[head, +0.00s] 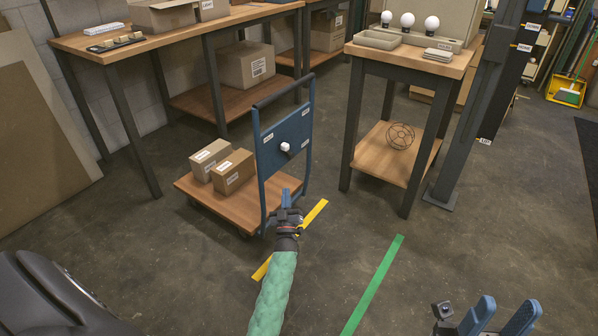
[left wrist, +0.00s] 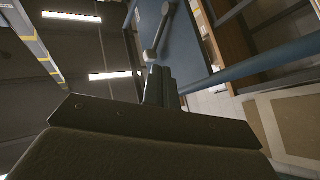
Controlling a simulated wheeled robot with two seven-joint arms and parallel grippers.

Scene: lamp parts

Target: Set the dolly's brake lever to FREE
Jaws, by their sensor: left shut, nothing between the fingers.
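The dolly (head: 237,208) has a wooden deck and a blue upright panel (head: 272,163) inside a tubular frame. The brake lever (head: 285,147) shows on the panel as a small piece with a white knob, among small white labels too small to read. In the left wrist view the lever (left wrist: 155,43) is a grey bar on the blue panel, beyond the fingertips. My left gripper (head: 286,192) is shut and empty, in front of the panel and below the lever in the head view, apart from it. My right gripper (head: 508,302) is open and empty at the bottom right.
Two cardboard boxes (head: 233,171) sit on the dolly's deck. A workbench (head: 160,37) stands behind it, and a smaller table (head: 428,63) with bulbs and trays stands to its right. Yellow (head: 315,212) and green (head: 373,285) floor strips cross open floor.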

